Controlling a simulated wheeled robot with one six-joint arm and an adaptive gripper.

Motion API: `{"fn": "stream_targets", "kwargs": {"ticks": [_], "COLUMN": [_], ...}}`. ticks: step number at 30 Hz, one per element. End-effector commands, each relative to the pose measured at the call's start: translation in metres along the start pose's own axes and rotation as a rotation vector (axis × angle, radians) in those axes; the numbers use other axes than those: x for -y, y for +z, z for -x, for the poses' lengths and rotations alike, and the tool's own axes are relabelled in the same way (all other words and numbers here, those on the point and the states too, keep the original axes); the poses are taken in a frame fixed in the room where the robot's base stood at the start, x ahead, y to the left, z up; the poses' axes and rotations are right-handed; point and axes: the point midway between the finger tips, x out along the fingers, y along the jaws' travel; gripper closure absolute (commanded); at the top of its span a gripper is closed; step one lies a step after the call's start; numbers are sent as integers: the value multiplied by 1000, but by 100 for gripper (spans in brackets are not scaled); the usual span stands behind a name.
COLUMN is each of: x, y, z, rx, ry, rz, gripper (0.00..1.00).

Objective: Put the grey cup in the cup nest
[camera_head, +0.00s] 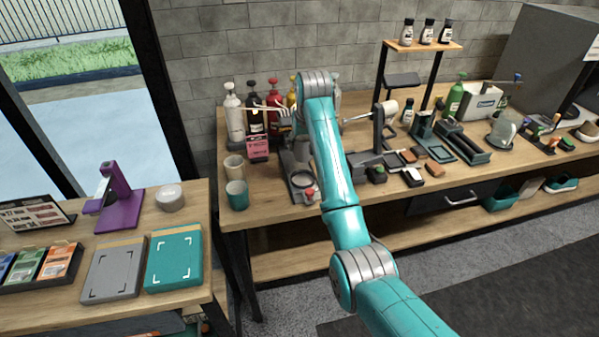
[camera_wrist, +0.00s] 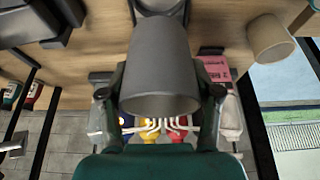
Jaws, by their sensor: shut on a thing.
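My gripper (camera_wrist: 160,95) is shut on the grey cup (camera_wrist: 160,60), with one finger on each side of it. In the wrist view the cup fills the middle. In the head view my arm partly hides the gripper (camera_head: 288,128) and the cup, which are over the left part of the workbench. A dark stand with a round ring (camera_head: 302,180), which looks like the cup nest, is on the bench below the gripper. In the wrist view a round rim (camera_wrist: 160,4) shows just past the cup; I cannot tell whether they touch.
A beige cup (camera_head: 234,167) and a teal cup (camera_head: 237,195) stand left of the stand. Several pump bottles (camera_head: 234,112) and a pink card (camera_head: 258,148) are behind. A dark holder with a roll (camera_head: 384,130) stands to the right. The bench's front edge is close.

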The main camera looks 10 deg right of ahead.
Motion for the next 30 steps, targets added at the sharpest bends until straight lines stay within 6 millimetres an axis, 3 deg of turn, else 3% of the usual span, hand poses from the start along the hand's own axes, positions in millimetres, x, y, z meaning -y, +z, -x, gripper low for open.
{"fn": "stream_targets", "kwargs": {"ticks": [5,24,30], "x": [0,0,0], "y": [4,36,38], "z": [-10,-86,-92], "rx": [3,2,-1], "ry": [0,0,0], "rz": [0,0,0], "gripper": [66,66,66]}}
